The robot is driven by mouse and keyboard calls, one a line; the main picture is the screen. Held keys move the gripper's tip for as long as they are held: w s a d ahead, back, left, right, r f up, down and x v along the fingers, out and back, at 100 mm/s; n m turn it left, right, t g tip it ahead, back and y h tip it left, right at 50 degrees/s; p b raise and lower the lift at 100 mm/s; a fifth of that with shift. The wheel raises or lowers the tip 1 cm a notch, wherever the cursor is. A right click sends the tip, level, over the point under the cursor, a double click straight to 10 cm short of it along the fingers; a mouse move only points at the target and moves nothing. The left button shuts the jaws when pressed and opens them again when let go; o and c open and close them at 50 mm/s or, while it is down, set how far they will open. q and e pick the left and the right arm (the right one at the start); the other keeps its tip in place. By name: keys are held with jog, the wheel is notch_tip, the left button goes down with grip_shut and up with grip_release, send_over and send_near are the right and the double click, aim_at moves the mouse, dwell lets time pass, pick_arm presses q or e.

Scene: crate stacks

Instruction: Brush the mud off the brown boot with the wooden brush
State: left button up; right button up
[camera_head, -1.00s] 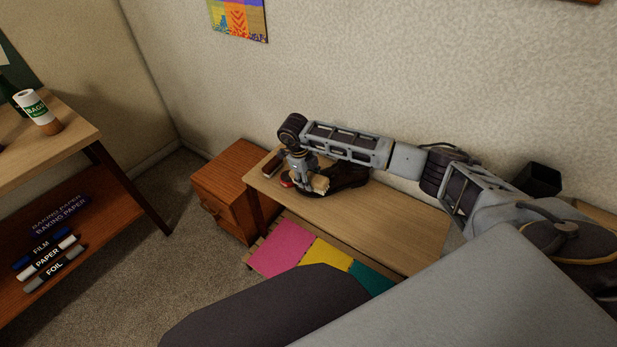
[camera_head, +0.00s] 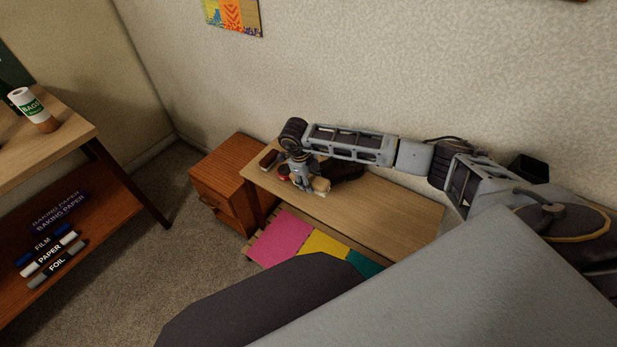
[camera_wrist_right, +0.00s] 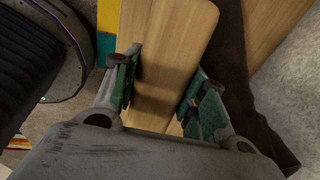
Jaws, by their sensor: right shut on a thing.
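The brown boot (camera_head: 346,169) lies on the wooden bench (camera_head: 395,215) near the wall, partly hidden by my right arm. My right gripper (camera_head: 309,184) is over the bench's left part, on the near side of the boot. It is shut on the wooden brush (camera_head: 321,186). In the right wrist view the pale brush (camera_wrist_right: 172,45) sits between the two green-padded fingers (camera_wrist_right: 158,95), and the dark boot (camera_wrist_right: 229,65) is just right of it. I cannot tell whether the bristles touch the boot. No mud can be made out. My left gripper is out of view.
A red tin (camera_head: 284,174) and a dark brown item (camera_head: 268,159) are on the bench's left end, close to the gripper. A wooden cabinet (camera_head: 232,180) stands left of the bench. Coloured panels (camera_head: 280,238) lie below its front. The bench's right part is clear.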

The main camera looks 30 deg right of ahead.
jog(key=shift+w, duration=0.1)
jog(key=shift+w+d+f+b, duration=0.1)
jog(key=shift+w+b, duration=0.6)
jog(key=shift+w, duration=0.15)
jog(key=shift+w+d+f+b, duration=0.1)
jog(key=shift+w+b, duration=0.55)
jog(key=shift+w, duration=0.2)
jog(key=shift+w+r, duration=0.1)
jog(key=shift+w, duration=0.05)
jog(key=shift+w, duration=0.15)
jog(key=shift+w+d+b, duration=0.15)
jog(key=shift+w+b, duration=0.95)
jog(key=shift+w, duration=0.25)
jog(key=shift+w+r+b, duration=0.1)
jog(key=shift+w+b, duration=0.2)
jog(key=shift+w, duration=0.25)
jog(key=shift+r, duration=0.1)
jog(key=shift+p+v, duration=1.95)
jog(key=shift+v, duration=0.95)
jog(key=shift+r, duration=0.1)
